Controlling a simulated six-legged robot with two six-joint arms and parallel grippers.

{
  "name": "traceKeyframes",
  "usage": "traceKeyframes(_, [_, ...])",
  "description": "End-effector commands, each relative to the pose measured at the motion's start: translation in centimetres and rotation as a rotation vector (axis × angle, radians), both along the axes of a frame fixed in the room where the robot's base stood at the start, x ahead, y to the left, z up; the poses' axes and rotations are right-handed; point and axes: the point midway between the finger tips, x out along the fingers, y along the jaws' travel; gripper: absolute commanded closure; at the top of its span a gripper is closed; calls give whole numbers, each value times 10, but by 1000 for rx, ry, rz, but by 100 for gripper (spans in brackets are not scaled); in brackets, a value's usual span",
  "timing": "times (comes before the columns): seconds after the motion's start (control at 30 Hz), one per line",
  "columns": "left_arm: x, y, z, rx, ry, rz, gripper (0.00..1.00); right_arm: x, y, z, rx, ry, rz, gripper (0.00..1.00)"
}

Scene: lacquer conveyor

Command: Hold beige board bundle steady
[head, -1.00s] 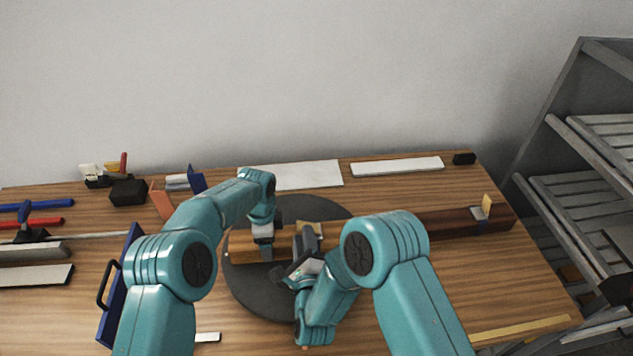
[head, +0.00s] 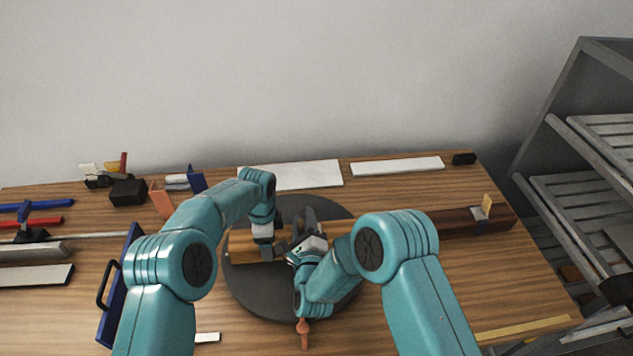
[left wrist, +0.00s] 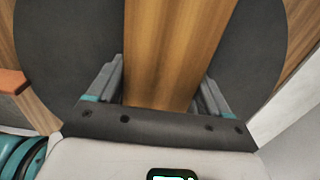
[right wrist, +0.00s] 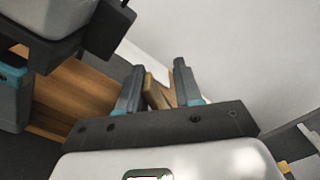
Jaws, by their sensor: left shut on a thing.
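The board bundle (head: 242,247), orange-brown wood in the pictures, lies across the dark round turntable (head: 250,290). My left gripper (head: 266,250) is shut on it from above. In the left wrist view the wood (left wrist: 175,50) runs between my two fingers. My right gripper (head: 308,222) is over the turntable, just right of my left one. In the right wrist view its fingers (right wrist: 160,85) are apart, with a small tan piece (right wrist: 155,93) between them and a gap beside the right finger. My right arm hides part of the wood.
A dark brown beam (head: 450,222) with a small tan-topped clamp (head: 483,208) extends right. White boards (head: 397,166) lie at the back. A blue handled box (head: 118,285) and tools are at left. A grey rack (head: 590,150) stands beyond the table's right edge.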

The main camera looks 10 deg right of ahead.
Motion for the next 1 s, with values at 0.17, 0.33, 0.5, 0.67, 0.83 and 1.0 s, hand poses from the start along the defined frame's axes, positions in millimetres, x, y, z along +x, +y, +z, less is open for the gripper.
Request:
traceKeyframes(0.17, [0,1,-1,0,-1,2,98,-39,1,-3,-3,7,4,66])
traceKeyframes(0.33, [1,1,0,1,-2,2,98,-76,2,-3,-3,7,5,66])
traceKeyframes(0.5, [1,1,0,1,-2,2,98,-114,1,-2,-5,7,5,66])
traceKeyframes(0.67, [1,1,0,1,-3,2,98,-91,20,29,8,-49,-38,66])
traceKeyframes(0.83, [1,1,0,1,-3,2,98,-67,28,47,19,-6,-154,66])
traceKeyframes(1.0, [1,1,0,1,-3,2,98,-54,18,23,19,198,-291,66])
